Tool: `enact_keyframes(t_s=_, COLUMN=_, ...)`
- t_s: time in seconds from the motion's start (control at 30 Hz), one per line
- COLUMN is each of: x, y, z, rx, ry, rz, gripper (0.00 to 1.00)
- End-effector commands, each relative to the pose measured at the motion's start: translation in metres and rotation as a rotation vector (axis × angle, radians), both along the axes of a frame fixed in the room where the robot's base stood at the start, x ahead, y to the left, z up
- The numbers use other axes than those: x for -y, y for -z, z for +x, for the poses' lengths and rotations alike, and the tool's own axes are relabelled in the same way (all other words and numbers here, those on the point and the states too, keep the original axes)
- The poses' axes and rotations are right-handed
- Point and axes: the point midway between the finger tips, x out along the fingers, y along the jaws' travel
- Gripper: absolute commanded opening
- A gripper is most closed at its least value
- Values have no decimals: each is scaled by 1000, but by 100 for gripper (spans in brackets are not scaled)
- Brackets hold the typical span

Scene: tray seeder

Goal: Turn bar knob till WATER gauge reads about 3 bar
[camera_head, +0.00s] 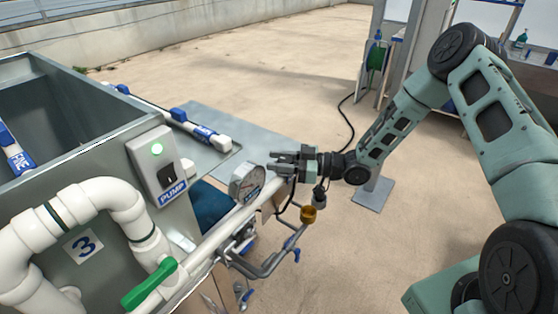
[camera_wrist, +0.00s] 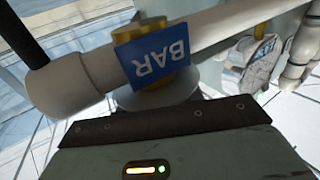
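The bar knob (camera_wrist: 150,27) is brass-yellow with a blue BAR plate, on a white pipe in the wrist view. I cannot pick it out for certain in the head view. My gripper (camera_head: 272,162) is by the pipe's far end, just right of the gauge, its two fingers pointing left with a gap between them. The wrist view shows no fingers closed on the knob. The round gauge (camera_head: 247,182) stands on the pipe with a blue label under its dial. Its reading is too small to tell.
A PUMP switch box (camera_head: 158,170) with a lit green light stands left of the gauge. A green-handled valve (camera_head: 150,285) is on the white pipe in front. A brass cup-shaped part (camera_head: 308,214) hangs below my gripper. The floor to the right is mostly clear.

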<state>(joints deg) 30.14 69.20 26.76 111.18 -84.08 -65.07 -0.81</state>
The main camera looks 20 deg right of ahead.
Motion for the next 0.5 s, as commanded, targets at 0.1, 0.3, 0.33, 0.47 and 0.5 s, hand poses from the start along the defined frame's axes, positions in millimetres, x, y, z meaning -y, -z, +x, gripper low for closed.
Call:
enact_keyframes(t_s=0.1, x=0, y=0, z=0, rx=0, ry=0, rz=0, gripper=14)
enact_keyframes(t_s=0.3, x=0, y=0, z=0, rx=-1, ry=13, rz=0, gripper=14)
enact_keyframes(t_s=0.33, x=1, y=0, z=0, rx=-1, ry=19, rz=0, gripper=14)
enact_keyframes(t_s=0.47, x=1, y=1, z=0, rx=-2, ry=63, rz=0, gripper=14)
enact_keyframes(t_s=0.5, x=1, y=2, z=0, rx=-3, ry=84, rz=0, gripper=14)
